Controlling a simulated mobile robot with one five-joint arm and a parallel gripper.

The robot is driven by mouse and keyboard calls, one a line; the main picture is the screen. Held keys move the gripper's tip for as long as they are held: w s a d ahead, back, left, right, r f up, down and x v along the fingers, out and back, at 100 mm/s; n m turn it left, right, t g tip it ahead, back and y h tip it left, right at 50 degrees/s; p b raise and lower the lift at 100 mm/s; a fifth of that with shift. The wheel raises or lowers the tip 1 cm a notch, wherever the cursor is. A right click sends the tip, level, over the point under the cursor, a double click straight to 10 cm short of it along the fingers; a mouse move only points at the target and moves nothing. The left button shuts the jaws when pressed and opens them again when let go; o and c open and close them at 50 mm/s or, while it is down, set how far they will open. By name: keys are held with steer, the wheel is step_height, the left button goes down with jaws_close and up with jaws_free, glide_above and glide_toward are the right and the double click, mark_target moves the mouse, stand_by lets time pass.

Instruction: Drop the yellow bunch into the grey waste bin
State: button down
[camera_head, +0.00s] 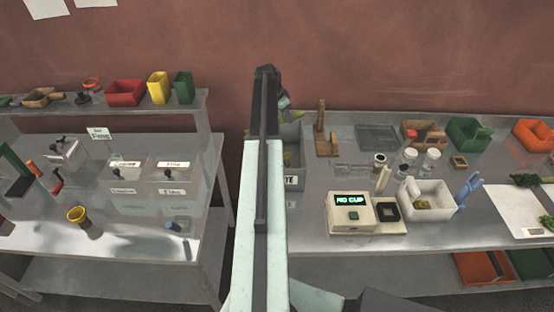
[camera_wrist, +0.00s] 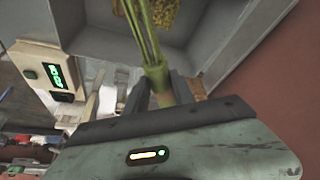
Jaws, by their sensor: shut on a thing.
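My gripper (camera_wrist: 155,90) is shut on the green stems of the bunch (camera_wrist: 154,45). The stems run up and out of the top of the wrist view. A yellow, grainy patch (camera_wrist: 180,15) shows beyond them; I cannot tell whether it is the bunch's head or something in the bin. The grey waste bin (camera_wrist: 215,50) opens below the gripper in the wrist view. In the head view the bin (camera_head: 292,137) stands at the left end of the right bench, partly hidden by my arm. A small yellow-green bit (camera_head: 284,103) shows beside my gripper, over the bin.
A scale reading "NO CUP" (camera_head: 352,214) and a white tub (camera_head: 428,205) stand right of the bin. A wooden stand (camera_head: 326,140) is close by the bin. The left bench (camera_head: 130,245) holds labelled boxes, with a gap between the benches.

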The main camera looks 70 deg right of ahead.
step_height(320, 180, down, 6)
steer(key=b, duration=0.5)
steer(key=shift+s+r, duration=0.15)
steer(key=shift+r, duration=0.05)
steer(key=c, duration=1)
jaws_free()
steer(key=p+v, duration=0.7)
steer(key=v, duration=0.1)
steer(key=shift+s+r+p, duration=0.1)
steer(key=shift+p, duration=0.2)
